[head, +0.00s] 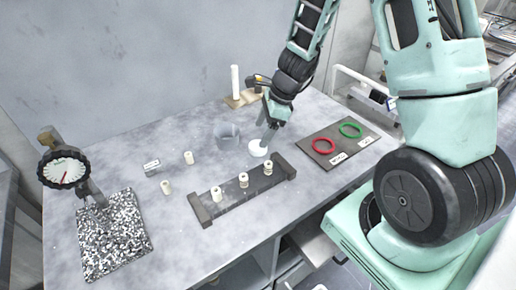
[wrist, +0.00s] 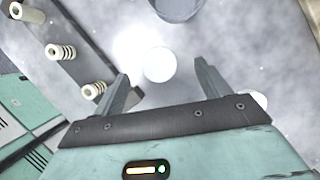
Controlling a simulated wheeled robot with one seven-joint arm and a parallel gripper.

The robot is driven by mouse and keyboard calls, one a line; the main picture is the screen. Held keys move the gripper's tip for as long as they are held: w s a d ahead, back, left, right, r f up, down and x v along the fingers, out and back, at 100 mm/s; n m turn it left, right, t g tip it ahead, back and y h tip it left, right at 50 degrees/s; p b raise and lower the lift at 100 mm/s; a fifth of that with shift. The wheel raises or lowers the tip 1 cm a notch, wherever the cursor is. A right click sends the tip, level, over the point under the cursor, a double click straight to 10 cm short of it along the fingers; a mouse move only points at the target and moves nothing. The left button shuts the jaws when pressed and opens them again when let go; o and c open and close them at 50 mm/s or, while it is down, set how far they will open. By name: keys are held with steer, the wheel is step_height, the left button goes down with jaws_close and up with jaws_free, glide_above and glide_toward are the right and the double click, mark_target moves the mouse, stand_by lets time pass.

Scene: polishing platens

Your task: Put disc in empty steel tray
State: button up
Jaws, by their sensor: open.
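A round white disc (head: 258,148) lies on the grey table just behind the dark rack. In the wrist view the disc (wrist: 160,64) shows between and beyond my fingertips. My gripper (head: 266,139) is open above it, pointing down; its two fingers (wrist: 162,76) stand apart with nothing held, and I cannot tell the height gap. A grey, open-topped container (head: 227,134) stands left of the disc and shows at the top of the wrist view (wrist: 178,8); its inside is not clear. I cannot tell which thing is the empty steel tray.
The dark rack (head: 229,204) with three ringed pegs stands close in front. A dark board (head: 337,143) with red and green rings lies right. Small white cylinders (head: 188,157), a speckled plate (head: 113,240) and a dial gauge (head: 65,172) are left. A pale post (head: 235,80) stands behind.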

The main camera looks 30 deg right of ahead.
mark_target(258, 148)
steer(key=x, duration=0.4)
steer(key=shift+s+d+f, duration=0.1)
steer(key=shift+s+d, duration=0.2)
steer(key=shift+s, duration=0.1)
steer(key=shift+w+a+f+b, duration=0.2)
steer(key=shift+f+b, duration=0.1)
steer(key=shift+f, duration=0.15)
steer(key=c, duration=1.2)
steer(key=shift+r, duration=0.1)
steer(key=shift+c, duration=0.2)
